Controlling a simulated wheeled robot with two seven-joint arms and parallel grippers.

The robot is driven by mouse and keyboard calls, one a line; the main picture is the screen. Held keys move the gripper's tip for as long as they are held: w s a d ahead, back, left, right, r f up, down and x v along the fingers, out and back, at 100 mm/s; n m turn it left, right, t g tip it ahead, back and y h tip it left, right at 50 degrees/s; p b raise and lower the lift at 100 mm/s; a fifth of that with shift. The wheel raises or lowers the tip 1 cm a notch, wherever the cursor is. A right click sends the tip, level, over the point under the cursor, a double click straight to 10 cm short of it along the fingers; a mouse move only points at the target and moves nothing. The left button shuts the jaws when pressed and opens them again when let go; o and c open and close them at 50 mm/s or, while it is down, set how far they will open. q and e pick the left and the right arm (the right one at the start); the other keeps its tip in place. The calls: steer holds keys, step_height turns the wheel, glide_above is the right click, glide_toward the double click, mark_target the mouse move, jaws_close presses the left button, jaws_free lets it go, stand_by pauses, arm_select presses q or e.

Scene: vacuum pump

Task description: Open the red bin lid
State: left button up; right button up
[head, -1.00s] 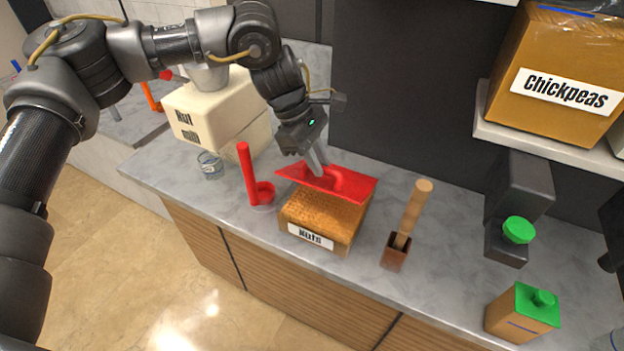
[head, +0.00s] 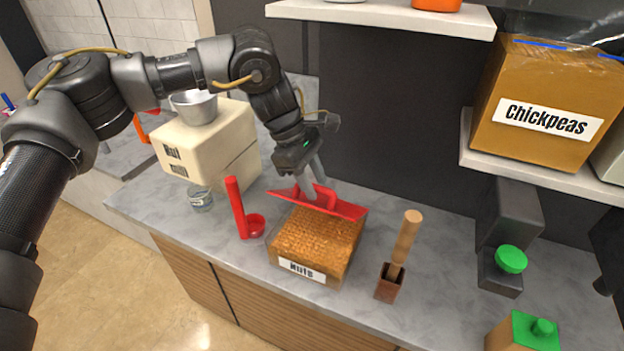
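The nuts bin (head: 316,241) sits on the counter, its brown contents showing at the top and a "Nuts" label on its front. The red lid (head: 343,207) is off most of the bin top, tilted, at the bin's back edge. Whether it touches the back rim is hard to tell. My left gripper (head: 312,190) comes down from above with its fingers at the lid's raised red handle and appears shut on it.
A red scoop (head: 238,208) stands left of the bin, near a small glass jar (head: 200,198) and a cream machine (head: 205,145). A wooden-handled tool in a brown holder (head: 389,286) stands right. A shelf (head: 540,170) with a Chickpeas box (head: 535,110) overhangs the right.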

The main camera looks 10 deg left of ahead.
arm_select(q)
steer(key=shift+w, duration=0.15)
steer(key=shift+s+a+r, duration=0.15)
steer(key=shift+s+r, duration=0.1)
steer(key=shift+s, duration=0.15)
steer(key=shift+a+r, duration=0.1)
steer(key=b+v, duration=0.2)
steer(key=v, duration=0.8)
steer(key=shift+r, duration=0.2)
steer(key=shift+w, duration=0.1)
